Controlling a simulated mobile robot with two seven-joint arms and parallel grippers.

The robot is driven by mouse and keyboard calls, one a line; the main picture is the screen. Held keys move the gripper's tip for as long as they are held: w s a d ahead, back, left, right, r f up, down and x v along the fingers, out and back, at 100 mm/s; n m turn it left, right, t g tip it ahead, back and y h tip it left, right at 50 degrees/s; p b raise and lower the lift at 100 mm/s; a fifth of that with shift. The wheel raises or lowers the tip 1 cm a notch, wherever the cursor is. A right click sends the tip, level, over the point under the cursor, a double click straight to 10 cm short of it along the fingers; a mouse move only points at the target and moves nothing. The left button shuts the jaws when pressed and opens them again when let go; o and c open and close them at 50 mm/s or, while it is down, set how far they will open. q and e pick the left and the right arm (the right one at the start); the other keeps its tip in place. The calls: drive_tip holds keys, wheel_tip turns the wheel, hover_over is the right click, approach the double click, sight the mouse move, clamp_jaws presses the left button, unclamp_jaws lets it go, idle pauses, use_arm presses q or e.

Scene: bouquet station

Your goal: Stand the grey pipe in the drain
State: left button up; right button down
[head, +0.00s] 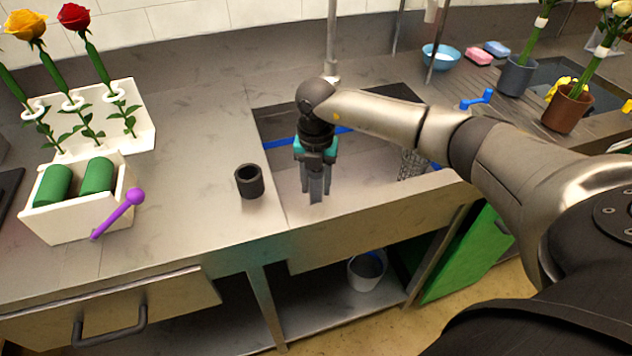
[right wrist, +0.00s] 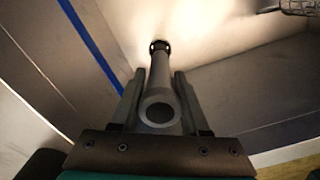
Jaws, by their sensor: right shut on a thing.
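My right gripper (head: 316,190) points down into the sink (head: 350,185). In the right wrist view, the grey pipe (right wrist: 160,85) is between the two fingers of this gripper (right wrist: 158,103), which is shut on it. The pipe's open near end faces the camera and its length runs away, down towards the sink floor. The drain (right wrist: 160,46) shows as a dark ring at the pipe's far end. I cannot tell whether the pipe's end is inside the drain or just above it. My left gripper is not in view.
A black cup (head: 249,181) stands on the counter left of the sink. A wire basket (head: 413,164) is at the sink's right. A white flower holder (head: 145,115) and a white box with green rolls (head: 75,225) are at the left.

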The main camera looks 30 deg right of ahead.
sight(317, 195)
drive_tip(key=shift+f, duration=0.2)
drive_tip(key=shift+f+b, duration=0.6)
drive_tip(key=shift+f, duration=0.25)
drive_tip(key=shift+d+f+b, duration=0.1)
drive_tip(key=shift+f+b, duration=0.55)
drive_tip(key=shift+f, duration=0.3)
drive_tip(key=shift+c, duration=1.6)
unclamp_jaws()
